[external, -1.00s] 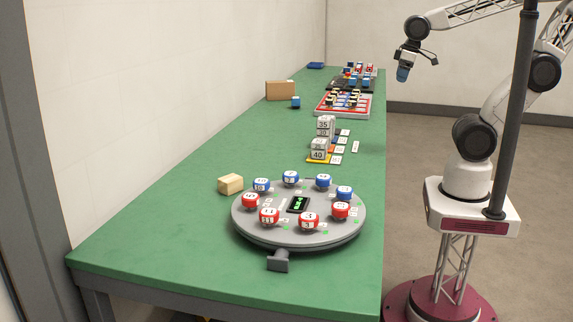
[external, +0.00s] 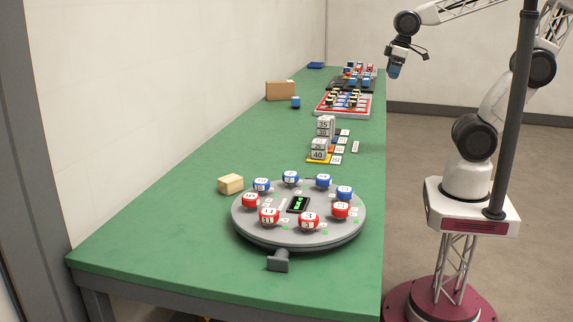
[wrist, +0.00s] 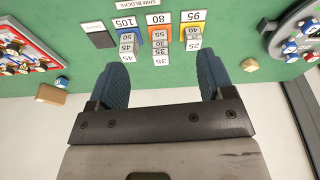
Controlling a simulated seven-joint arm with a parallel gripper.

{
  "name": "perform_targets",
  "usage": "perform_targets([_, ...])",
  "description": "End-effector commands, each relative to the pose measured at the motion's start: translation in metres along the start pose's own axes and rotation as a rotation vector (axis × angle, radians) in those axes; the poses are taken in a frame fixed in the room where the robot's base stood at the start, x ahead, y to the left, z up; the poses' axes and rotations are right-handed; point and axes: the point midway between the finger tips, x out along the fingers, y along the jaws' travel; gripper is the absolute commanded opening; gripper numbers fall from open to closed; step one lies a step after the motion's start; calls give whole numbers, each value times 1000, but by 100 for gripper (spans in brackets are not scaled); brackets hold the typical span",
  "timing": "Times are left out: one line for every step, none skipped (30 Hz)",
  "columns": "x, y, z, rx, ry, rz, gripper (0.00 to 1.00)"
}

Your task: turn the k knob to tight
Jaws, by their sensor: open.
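My gripper (wrist: 161,66) is open and empty, its two blue fingers spread wide. In the external view my gripper (external: 393,71) hangs high beyond the bench's right edge, apart from everything. I cannot pick out the k knob; the letters are too small to read. A red-framed board with several small pieces (external: 342,105) lies mid-bench and also shows at the left of the wrist view (wrist: 20,50). A round grey disc (external: 250,233) with red and blue knob-like pieces stands at the bench's near end; part of it shows at the wrist view's right (wrist: 283,27).
Numbered grey blocks (external: 319,150) stand on coloured strips between the disc and the board. A brown box (external: 280,90), a small blue block (external: 295,102) and a tan block (external: 230,184) sit on the left. The bench's near-left green surface (external: 150,235) is clear.

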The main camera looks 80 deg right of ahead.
Motion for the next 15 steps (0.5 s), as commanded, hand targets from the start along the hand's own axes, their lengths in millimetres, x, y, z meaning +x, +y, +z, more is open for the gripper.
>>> perform_targets([0, -4, -11, -27, -6, -3, 74])
perform_targets([-1, -6, -17, -44, -7, -5, 74])
perform_targets([-1, -10, -26, -68, -11, -8, 74])
perform_targets([-2, -13, -32, -86, -13, -10, 74])
perform_targets([-2, -16, -40, -106, -15, -12, 74])
perform_targets([-2, -20, -48, -130, -18, -14, 74])
perform_targets([-3, -23, -55, -149, -21, -16, 74])
perform_targets([-3, -26, -62, -169, -23, -18, 74])
perform_targets([-3, -30, -71, -192, -25, -21, 74])
perform_targets([-2, -34, -78, -211, -28, -23, 74])
perform_targets([-2, -37, -84, -230, -29, -25, 74])
perform_targets([-2, -42, -93, -255, -33, -28, 74])
perform_targets([-1, -46, -100, -274, -35, -30, 74])
perform_targets([-1, -50, -106, -292, -36, -32, 74])
perform_targets([0, -56, -115, -318, -40, -34, 74])
